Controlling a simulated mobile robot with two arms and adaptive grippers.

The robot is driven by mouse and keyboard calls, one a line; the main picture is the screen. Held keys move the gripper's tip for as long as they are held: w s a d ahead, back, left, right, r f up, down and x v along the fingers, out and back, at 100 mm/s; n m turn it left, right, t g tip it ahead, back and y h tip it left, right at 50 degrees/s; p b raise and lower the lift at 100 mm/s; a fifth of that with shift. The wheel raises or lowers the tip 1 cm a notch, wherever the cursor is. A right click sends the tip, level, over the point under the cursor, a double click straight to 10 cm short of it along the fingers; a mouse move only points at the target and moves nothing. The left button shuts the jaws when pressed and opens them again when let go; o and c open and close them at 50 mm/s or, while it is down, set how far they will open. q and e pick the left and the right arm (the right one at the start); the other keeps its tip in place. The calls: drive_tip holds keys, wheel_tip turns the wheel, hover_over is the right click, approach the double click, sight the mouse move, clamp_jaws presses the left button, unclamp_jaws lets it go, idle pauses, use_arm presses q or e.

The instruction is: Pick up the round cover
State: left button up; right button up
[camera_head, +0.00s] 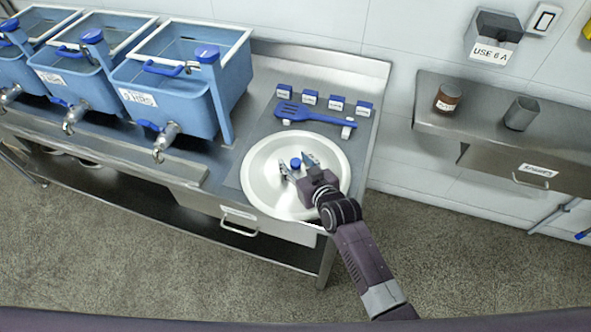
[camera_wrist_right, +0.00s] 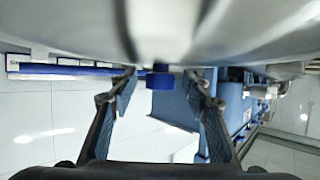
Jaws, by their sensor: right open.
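The round cover (camera_head: 262,170) is a large pale metal disc with a raised rim and a small blue knob (camera_head: 295,163) at its middle. It lies on the metal table (camera_head: 366,110). My right gripper (camera_head: 297,166) is over the cover with its fingers spread on either side of the knob. In the right wrist view the cover's shiny surface (camera_wrist_right: 230,35) fills the top, and the blue knob (camera_wrist_right: 160,80) shows between the open fingertips. The fingers do not appear to press on it. My left gripper is in neither view.
Blue tanks with taps (camera_head: 165,85) stand to the left. A metal shelf (camera_head: 470,115) at the right holds a brown jar (camera_head: 447,98) and a grey cup (camera_head: 520,113).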

drive_tip(key=shift+c, duration=0.6)
clamp_jaws()
drive_tip(key=shift+r, duration=0.15)
